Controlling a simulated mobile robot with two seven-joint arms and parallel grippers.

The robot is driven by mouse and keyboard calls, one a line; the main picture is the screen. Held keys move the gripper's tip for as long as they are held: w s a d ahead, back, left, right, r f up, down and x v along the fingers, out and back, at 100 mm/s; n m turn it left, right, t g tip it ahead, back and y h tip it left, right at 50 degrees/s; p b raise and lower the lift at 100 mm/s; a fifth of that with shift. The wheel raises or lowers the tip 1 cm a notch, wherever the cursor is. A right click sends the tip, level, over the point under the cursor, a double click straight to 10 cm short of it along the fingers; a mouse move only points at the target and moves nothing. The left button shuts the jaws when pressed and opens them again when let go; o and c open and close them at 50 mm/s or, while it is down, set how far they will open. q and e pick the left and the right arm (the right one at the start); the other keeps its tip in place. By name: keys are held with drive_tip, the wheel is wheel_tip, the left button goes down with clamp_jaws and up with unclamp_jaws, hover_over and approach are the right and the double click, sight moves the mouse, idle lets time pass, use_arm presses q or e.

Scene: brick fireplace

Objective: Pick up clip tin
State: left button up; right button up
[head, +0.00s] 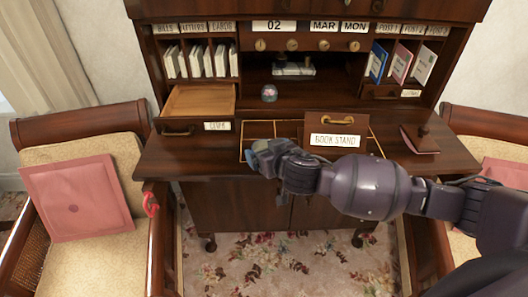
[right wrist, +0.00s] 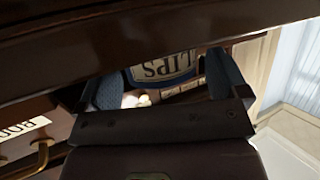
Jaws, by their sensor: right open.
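The clip tin (right wrist: 163,68) shows in the right wrist view as a blue and cream label reading "LIPS" upside down, partly cut off by dark wood above. It lies beyond and between the two blue-grey fingers of my right gripper (right wrist: 166,88). Those fingers stand apart; I cannot tell whether they touch the tin. In the head view my right gripper (head: 258,154) is at the front edge of the desk (head: 185,158), left of the book stand panel. I cannot make out the tin there. My left gripper is not in view.
An open, empty-looking drawer (head: 200,101) sticks out at the desk's left. The panel labelled "BOOK STAND" (head: 335,130) stands right of my gripper. A glass ball (head: 269,93) stands behind. A dark red book (head: 420,140) lies at right. Cushioned chairs flank the desk.

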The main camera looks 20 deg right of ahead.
drive_tip(key=shift+w+f, duration=0.1)
drive_tip(key=shift+w, duration=0.05)
drive_tip(key=c, duration=1)
drive_tip(key=shift+o, duration=0.2)
